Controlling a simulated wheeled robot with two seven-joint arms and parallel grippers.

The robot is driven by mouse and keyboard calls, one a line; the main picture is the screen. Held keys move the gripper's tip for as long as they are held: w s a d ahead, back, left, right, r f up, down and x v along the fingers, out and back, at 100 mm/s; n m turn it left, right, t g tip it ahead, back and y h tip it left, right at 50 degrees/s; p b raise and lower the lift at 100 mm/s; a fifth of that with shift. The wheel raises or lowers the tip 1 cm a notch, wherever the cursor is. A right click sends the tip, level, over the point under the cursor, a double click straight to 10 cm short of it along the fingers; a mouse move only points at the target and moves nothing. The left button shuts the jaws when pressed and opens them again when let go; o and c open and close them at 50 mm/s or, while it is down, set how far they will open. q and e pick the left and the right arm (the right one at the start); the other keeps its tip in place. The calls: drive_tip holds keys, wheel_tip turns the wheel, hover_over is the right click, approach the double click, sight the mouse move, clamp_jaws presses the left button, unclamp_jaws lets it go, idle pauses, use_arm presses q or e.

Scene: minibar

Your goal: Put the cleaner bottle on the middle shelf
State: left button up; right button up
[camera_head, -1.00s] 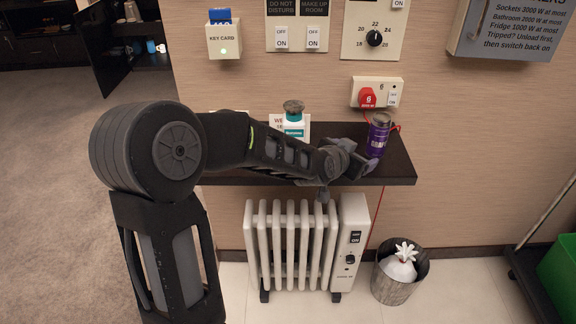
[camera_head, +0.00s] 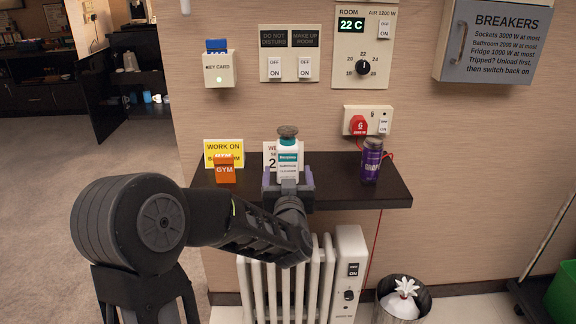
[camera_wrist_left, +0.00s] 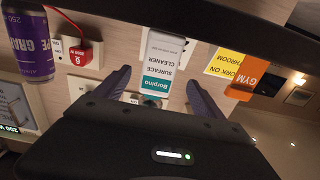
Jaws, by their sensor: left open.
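The cleaner bottle (camera_head: 288,155), white with a teal label and a dark cap, stands upright on the dark wall shelf (camera_head: 335,192). In the left wrist view, which is upside down, the bottle (camera_wrist_left: 158,70) shows its "surface cleaner" label between the fingers. My left gripper (camera_head: 288,181) is open, with one finger on each side of the bottle's lower part. In the left wrist view, the gripper (camera_wrist_left: 160,88) shows gaps between fingers and bottle. The gripper hides the bottle's base. I cannot tell which shelf is the middle one. My right gripper is out of view.
A purple can (camera_head: 371,160) stands right of the bottle, near a red plug (camera_head: 358,125). An orange GYM tag (camera_head: 225,170) and a yellow card (camera_head: 223,150) are on the left. A white heater (camera_head: 347,270) and a bin (camera_head: 425,300) are below.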

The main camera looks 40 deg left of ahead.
sight(288, 157)
use_arm(q)
drive_tip(key=shift+x, duration=1.3)
drive_tip(key=shift+w, duration=0.1)
drive_tip(key=x, duration=0.5)
drive_tip(key=shift+c, duration=0.4)
drive_tip(key=shift+r, duration=0.15)
clamp_jaws()
